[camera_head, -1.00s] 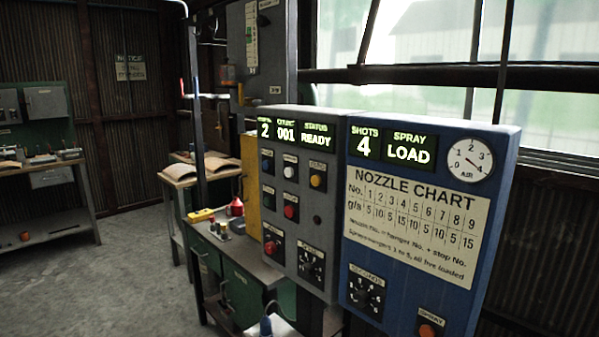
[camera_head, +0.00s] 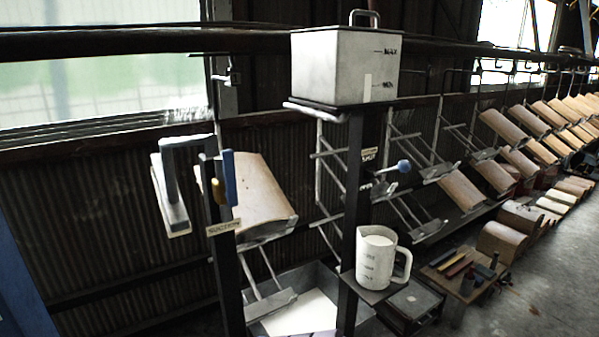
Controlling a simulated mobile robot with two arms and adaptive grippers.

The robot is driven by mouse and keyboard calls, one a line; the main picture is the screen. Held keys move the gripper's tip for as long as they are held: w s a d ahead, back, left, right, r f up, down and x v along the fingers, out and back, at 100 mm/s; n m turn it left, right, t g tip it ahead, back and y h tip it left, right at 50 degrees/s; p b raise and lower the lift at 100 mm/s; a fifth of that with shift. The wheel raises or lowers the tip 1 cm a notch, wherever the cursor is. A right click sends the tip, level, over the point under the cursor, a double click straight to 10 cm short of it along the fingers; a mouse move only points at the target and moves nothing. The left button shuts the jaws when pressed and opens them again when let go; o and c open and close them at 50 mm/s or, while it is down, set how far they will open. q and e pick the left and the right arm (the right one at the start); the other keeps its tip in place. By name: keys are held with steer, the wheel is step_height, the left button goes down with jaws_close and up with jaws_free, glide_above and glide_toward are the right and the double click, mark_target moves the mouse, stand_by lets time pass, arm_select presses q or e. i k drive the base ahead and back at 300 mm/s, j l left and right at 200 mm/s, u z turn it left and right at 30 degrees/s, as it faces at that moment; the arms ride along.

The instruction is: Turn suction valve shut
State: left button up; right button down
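The suction valve shows left of centre on a dark upright post (camera_head: 234,290). Its blue lever (camera_head: 229,178) stands about vertical, beside a small brass-coloured part (camera_head: 217,191). A label reading SUCTION (camera_head: 222,228) is fixed to the post just below it. Neither of my grippers is in view, and nothing touches the lever.
A white tank (camera_head: 345,66) with a top handle stands on a second post, with a blue-knobbed fitting (camera_head: 403,166) lower down. A white jug (camera_head: 376,257) sits on a small shelf. Curved panels (camera_head: 262,192) hang behind. A grey bin (camera_head: 320,285) lies below.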

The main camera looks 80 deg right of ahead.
mark_target(231, 193)
steer(key=l+z, duration=0.2)
steer(key=z, duration=2)
